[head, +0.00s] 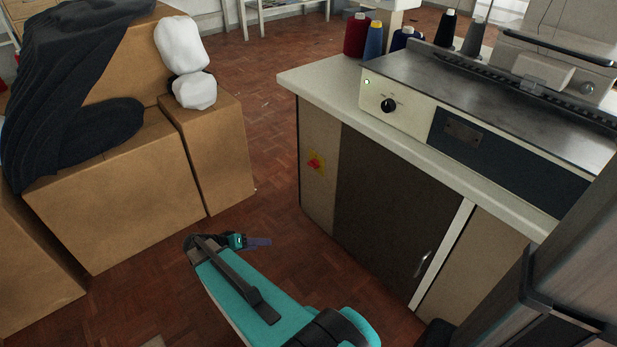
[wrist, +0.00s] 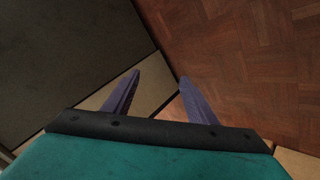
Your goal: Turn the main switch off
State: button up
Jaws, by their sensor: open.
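The switch does not show in the wrist view.
The cabinet has a dark door (head: 390,195) with a handle (head: 422,263). Cardboard boxes (head: 115,190) stand at left. Bare parquet floor (head: 270,205) lies between.

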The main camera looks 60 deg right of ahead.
jog(key=w+d+r+m+h+b, duration=0.2)
jog(key=d+m+b, duration=0.15)
jog(key=d, duration=0.35)
jog(key=w+d+r+m+h+b, duration=0.2)
jog(key=d+b, duration=0.3)
jog(key=d, duration=0.2)
jog(key=m+g+h+b, duration=0.2)
jog(key=m+h+b, duration=0.2)
jog(key=m+b, duration=0.15)
send_near(313, 165)
jog(key=w+v, duration=0.1)
jog(key=v, duration=0.4)
jog(key=shift+s+a+f+n, duration=0.1)
jog(key=shift+a+f+n, duration=0.05)
jog(key=shift+n, duration=0.15)
jog(key=b+x, duration=0.4)
jog(key=x, duration=0.9)
jog(key=shift+s+d+f+b, duration=0.15)
jog(key=shift+d+f+b, duration=0.05)
jog(key=shift+d+b, duration=0.2)
jog(key=c, duration=1.1)
jog(key=shift+o, duration=0.2)
